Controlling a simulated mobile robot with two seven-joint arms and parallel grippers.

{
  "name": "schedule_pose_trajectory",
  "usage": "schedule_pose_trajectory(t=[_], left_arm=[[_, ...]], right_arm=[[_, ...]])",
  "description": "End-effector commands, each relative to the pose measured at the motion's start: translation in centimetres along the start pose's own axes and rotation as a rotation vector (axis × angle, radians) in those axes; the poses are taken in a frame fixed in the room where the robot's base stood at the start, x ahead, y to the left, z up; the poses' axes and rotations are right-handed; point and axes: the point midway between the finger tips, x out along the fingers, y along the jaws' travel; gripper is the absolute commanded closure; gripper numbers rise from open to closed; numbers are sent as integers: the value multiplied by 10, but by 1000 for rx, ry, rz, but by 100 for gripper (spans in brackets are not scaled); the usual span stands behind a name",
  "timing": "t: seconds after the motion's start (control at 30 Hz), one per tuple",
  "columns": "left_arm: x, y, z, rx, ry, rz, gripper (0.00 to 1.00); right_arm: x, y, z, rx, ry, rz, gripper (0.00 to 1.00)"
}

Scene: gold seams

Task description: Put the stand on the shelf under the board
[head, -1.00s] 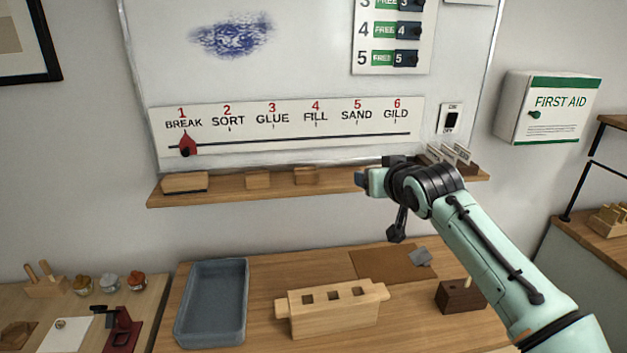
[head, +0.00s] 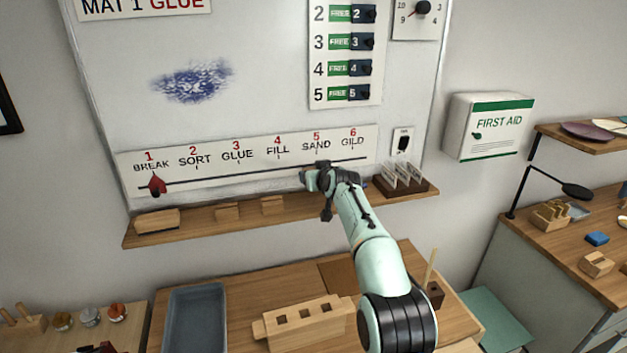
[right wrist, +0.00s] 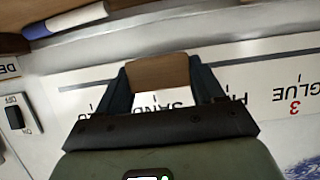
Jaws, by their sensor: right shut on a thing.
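My right gripper (head: 306,178) is in front of the lower part of the board (head: 240,120), just above the shelf (head: 315,203). In the right wrist view it is shut on a brown wooden piece (right wrist: 158,76), which sits between its two fingers. I take this piece to be the stand; only part of it shows. In the head view the gripper and arm hide it. I cannot tell whether it touches the shelf. My left gripper is not in view.
The shelf holds a pale wooden block (head: 157,221), two small wooden blocks (head: 228,212) (head: 272,204) and a dark card rack (head: 401,183). A blue-capped marker (right wrist: 68,21) shows in the right wrist view. Below stand a grey tray (head: 195,315) and a slotted wooden block (head: 308,320).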

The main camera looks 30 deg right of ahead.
Motion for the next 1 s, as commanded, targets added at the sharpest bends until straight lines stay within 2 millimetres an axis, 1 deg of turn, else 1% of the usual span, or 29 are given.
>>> schedule_pose_trajectory(t=[0.03,0.1,0.13,0.2,0.3,0.47,0.63,0.73,1.0], left_arm=[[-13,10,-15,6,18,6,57],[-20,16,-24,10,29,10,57],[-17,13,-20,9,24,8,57],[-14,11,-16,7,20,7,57],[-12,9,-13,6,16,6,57],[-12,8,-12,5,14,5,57],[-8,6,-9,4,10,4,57],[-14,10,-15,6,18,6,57],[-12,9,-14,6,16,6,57]], right_arm=[[8,0,-14,2,8,0,63],[19,0,-17,3,8,0,63],[20,0,-7,4,4,-1,62],[24,0,9,2,-2,-2,73],[28,0,22,2,-4,-1,73],[31,0,30,2,-3,-1,73],[41,0,55,1,-5,0,73],[50,0,54,0,0,0,73],[51,-1,56,0,0,-1,73]])
